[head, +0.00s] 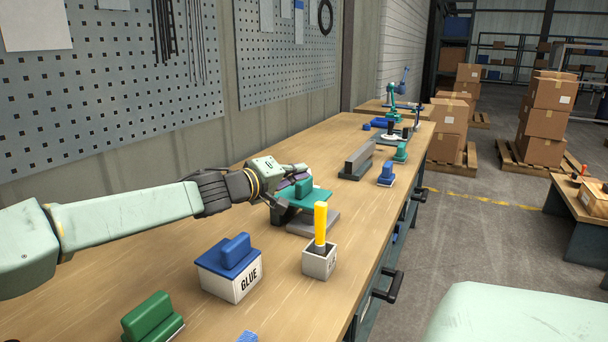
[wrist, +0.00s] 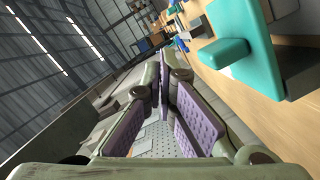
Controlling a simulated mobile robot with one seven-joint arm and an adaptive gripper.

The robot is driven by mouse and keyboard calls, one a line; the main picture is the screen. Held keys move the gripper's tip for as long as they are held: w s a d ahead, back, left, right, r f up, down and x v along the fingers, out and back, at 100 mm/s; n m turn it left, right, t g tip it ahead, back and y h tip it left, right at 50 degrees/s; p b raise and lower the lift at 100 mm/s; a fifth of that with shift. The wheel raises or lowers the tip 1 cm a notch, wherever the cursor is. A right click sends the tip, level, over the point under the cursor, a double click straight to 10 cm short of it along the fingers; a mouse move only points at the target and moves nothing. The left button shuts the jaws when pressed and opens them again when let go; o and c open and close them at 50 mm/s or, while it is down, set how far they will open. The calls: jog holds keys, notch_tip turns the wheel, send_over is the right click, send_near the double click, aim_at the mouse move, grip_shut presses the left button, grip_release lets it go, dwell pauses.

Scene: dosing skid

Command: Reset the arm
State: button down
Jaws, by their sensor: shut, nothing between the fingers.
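My arm (head: 130,213) reaches in from the left over the workbench in the head view. In the wrist view my gripper's purple-padded fingers (wrist: 172,78) come together at the tips. The teal piece (wrist: 240,62) shows to their right there, apart from the fingers. In the head view it rests on a dark grey stand, partly hidden; I cannot tell whether the gripper touches it.
A GLUE box (head: 245,285) with a blue lid and a grey cup (head: 319,263) holding a yellow stick stand nearer on the workbench (head: 285,310). A green handled block (head: 150,318) is at the front. A grey rail (head: 357,163) and blue piece (head: 387,177) stand beyond. Pegboards line the wall.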

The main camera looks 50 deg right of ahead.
jog(key=shift+s+a+r, duration=0.15)
jog(key=shift+a+r, duration=0.1)
jog(key=shift+a, duration=0.75)
jog(key=shift+s+a+r, duration=0.1)
jog(key=shift+a+r, duration=0.1)
jog(key=shift+a, duration=0.8)
